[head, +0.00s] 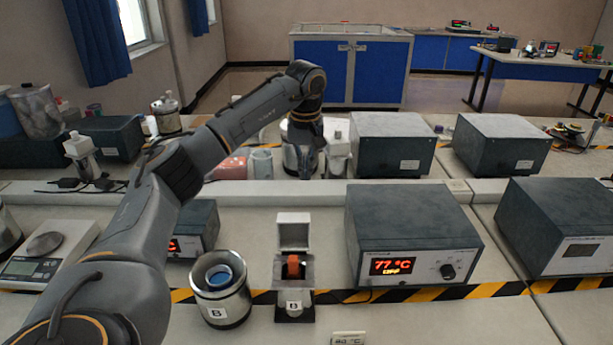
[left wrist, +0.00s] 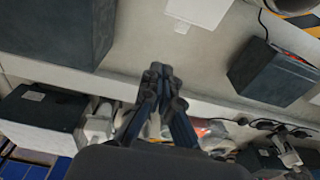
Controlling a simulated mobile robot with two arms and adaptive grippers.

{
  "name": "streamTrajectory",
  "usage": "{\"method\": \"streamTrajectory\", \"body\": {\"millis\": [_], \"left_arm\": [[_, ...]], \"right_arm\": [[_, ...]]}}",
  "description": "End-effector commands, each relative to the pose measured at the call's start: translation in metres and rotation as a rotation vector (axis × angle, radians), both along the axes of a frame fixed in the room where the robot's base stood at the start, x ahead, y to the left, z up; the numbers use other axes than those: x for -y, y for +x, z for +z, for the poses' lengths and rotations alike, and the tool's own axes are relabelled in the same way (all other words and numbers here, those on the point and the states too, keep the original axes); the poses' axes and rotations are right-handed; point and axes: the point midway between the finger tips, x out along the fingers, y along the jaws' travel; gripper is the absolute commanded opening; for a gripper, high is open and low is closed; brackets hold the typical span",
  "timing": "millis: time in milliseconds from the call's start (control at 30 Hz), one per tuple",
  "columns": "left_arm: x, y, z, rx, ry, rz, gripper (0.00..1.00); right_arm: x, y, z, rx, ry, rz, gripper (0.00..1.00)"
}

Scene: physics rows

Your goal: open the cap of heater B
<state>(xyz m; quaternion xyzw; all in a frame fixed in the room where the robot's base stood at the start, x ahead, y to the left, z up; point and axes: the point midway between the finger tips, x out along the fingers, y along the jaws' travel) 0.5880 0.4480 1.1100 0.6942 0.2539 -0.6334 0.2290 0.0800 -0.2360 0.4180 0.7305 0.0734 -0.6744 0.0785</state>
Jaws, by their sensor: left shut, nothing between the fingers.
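Heater B (head: 294,307) is a small grey block with a "B" label, standing at the front middle of the bench. Its pale square cap (head: 293,231) stands upright at the back of the block, so the top is open. An orange-brown part (head: 293,267) shows inside. In the left wrist view a pale square at the top edge looks like the cap (left wrist: 199,9). My left gripper (head: 304,172) points down beyond heater B, over the back of the bench, apart from the cap. Its fingers (left wrist: 160,70) are shut and empty. My right gripper is not in view.
A metal vessel labelled "B" (head: 221,306) with a blue inside stands left of the heater. A controller reading 77 °C (head: 413,235) stands to the right. A smaller controller (head: 202,228) and a scale (head: 45,262) are at left. A pale ledge (head: 250,194) runs behind.

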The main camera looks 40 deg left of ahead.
Motion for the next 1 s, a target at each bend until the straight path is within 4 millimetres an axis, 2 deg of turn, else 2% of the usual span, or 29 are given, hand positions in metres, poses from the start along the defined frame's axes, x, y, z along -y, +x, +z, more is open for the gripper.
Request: {"method": "streamTrajectory", "body": {"millis": [400,467,700,1000], "left_arm": [[-0.005,0.005,-0.087,-0.004,-0.003,0.001,0.0],[0.001,-0.002,-0.079,0.001,-0.001,-0.002,0.0],[0.017,-0.02,-0.075,0.0,-0.003,0.002,0.0],[0.021,-0.024,-0.075,0.001,-0.003,0.003,0.0]], "right_arm": [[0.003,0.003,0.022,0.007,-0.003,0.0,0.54],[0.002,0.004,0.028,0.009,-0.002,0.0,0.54],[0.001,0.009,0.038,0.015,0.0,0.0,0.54],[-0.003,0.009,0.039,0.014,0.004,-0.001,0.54]]}}
